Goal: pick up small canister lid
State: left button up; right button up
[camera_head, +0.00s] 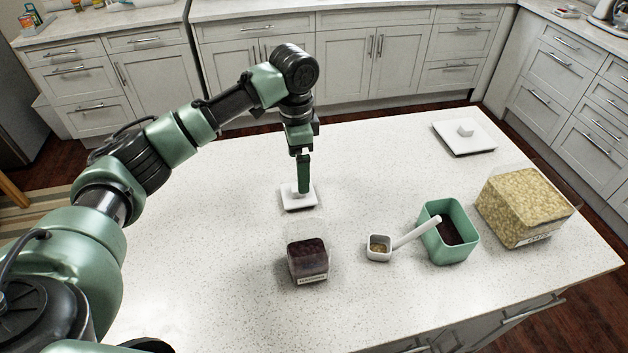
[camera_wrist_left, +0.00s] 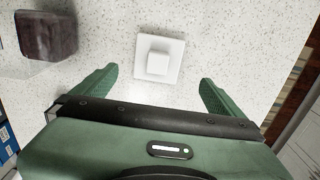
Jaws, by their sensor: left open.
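The small canister lid (camera_head: 291,204) is a white square plate with a raised square knob, lying flat on the counter. My left gripper (camera_head: 304,188) points down over it in the head view and hides part of the knob. In the left wrist view the lid (camera_wrist_left: 174,76) shows between and beyond the two green fingers of my left gripper (camera_wrist_left: 158,77), which are spread wide with nothing between them. I cannot tell the exact height of the fingertips above the lid. My right gripper is not in view.
A small clear canister with dark contents (camera_head: 308,262) stands nearer than the lid. To the right are a small white scoop (camera_head: 400,238), a green container (camera_head: 448,246) and a large canister of pale pieces (camera_head: 520,208). A larger white lid (camera_head: 465,143) lies at the back right.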

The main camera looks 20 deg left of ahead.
aim_at(298, 196)
pick_arm(q)
jog(key=shift+w+f, duration=0.35)
jog(key=shift+f, duration=0.05)
jog(key=shift+s+f+p, duration=0.75)
jog(key=shift+s+f, duration=0.25)
jog(key=shift+f, duration=0.2)
jog(key=f, duration=0.2)
jog(key=f+p, duration=0.1)
jog(key=shift+w, duration=0.25)
jog(key=shift+w+f, duration=0.1)
jog(key=shift+f, duration=0.6)
jog(key=c, duration=1.3)
jog(key=shift+c, duration=0.9)
jog(key=shift+r, duration=0.1)
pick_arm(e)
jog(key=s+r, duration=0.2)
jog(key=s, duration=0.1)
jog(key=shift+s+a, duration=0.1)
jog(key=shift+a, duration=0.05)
pick_arm(q)
jog(key=shift+r, duration=0.1)
